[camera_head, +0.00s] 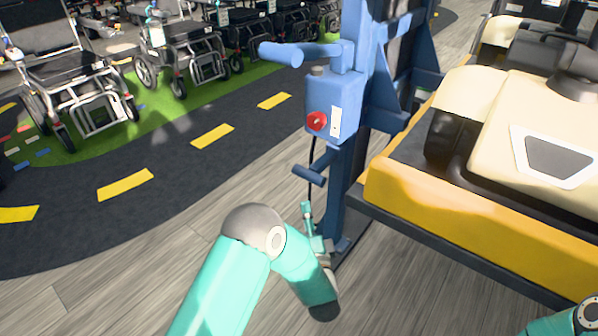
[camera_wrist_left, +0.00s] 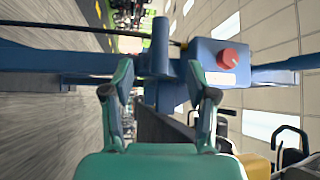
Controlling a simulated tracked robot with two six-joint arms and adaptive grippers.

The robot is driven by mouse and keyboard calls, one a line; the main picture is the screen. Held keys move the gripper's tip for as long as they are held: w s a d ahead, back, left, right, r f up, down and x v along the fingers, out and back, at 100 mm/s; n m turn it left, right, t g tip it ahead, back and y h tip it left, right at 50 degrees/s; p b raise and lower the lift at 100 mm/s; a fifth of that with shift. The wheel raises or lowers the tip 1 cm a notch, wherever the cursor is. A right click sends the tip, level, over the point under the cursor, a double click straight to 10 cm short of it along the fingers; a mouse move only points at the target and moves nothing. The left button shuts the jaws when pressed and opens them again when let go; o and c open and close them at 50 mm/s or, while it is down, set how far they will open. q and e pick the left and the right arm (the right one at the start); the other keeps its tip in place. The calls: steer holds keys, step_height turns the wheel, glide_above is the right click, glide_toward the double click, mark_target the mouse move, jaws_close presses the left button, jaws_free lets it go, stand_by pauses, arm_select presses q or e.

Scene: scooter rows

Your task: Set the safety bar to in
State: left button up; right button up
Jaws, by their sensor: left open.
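A blue lift post (camera_head: 340,200) stands upright in the middle of the head view. A short blue bar (camera_head: 309,175) sticks out from it below the control box (camera_head: 335,105); it looks like the safety bar. My left gripper (camera_head: 314,226) is just below that bar in the head view, open and empty. In the left wrist view, the bar (camera_wrist_left: 160,48) shows beyond the gap between the open fingers of my left gripper (camera_wrist_left: 158,80), and the post runs across behind. Whether a finger touches the bar I cannot tell. My right gripper is not in view.
A red knob (camera_head: 317,121) sits on the control box, with a blue handle (camera_head: 290,53) above. A yellow and cream vehicle (camera_head: 480,215) stands close on the right. Wheelchairs (camera_head: 80,85) line the back left. Grey floor (camera_head: 130,260) is clear at the left.

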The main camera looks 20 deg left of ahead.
mark_target(299, 175)
arm_select(q)
steer(key=b+x, duration=0.4)
steer(key=x, duration=1)
steer(key=shift+w+a, duration=0.1)
steer(key=shift+w, duration=0.05)
steer(key=shift+w+a+r, duration=0.1)
steer(key=shift+w+a, duration=0.15)
steer(key=shift+w, duration=0.35)
steer(key=shift+c, duration=0.4)
jaws_close()
